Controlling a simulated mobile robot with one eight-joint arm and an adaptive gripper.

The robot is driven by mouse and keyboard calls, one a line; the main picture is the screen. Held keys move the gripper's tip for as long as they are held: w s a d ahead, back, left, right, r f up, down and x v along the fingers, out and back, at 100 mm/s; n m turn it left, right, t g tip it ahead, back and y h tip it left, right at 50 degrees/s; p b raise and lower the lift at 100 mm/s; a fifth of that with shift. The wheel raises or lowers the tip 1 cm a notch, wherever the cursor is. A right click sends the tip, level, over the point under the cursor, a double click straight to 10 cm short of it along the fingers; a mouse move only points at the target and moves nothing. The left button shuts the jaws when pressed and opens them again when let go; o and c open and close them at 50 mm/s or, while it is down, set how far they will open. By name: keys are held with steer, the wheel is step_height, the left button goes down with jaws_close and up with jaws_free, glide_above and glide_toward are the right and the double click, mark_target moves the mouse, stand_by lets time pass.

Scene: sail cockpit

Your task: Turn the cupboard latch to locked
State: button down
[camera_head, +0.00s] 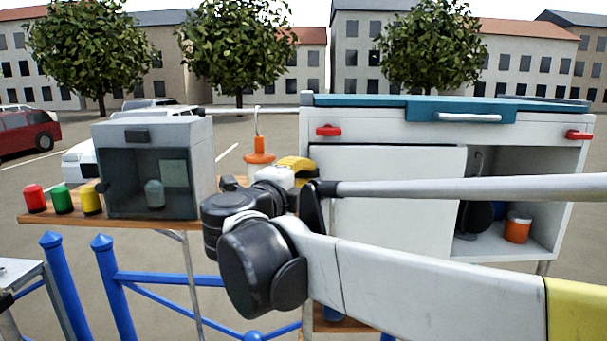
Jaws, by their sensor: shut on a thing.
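The cupboard with the teal top (385,125) stands at the right. A red latch-like piece (328,131) sits at the upper left of its front, and a similar red piece (580,135) sits at the upper right. Both look roughly level. I cannot tell which is the task's latch. A white panel (395,163) covers the left of the cupboard front, and the right side is open. My arm crosses in front of the cupboard. I cannot make out my gripper or its fingertips, nor what they touch.
A grey box with a dark glass front (145,190) stands on a wooden shelf (160,222) at the left, beside red, green and yellow canisters (62,200). An orange hooked item (259,157) stands behind my arm. Blue rails (120,290) run below. An orange pot (517,230) stands inside the cupboard.

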steer(key=shift+a+r, duration=0.1)
steer(key=shift+r, duration=0.1)
steer(key=c, duration=1.5)
jaws_free()
steer(key=shift+w, duration=0.1)
steer(key=shift+o, duration=0.2)
steer(key=shift+w+a+f, duration=0.1)
steer(key=shift+w+f, duration=0.1)
steer(key=shift+s, duration=0.4)
steer(key=v, duration=1.1)
steer(key=shift+a, duration=0.2)
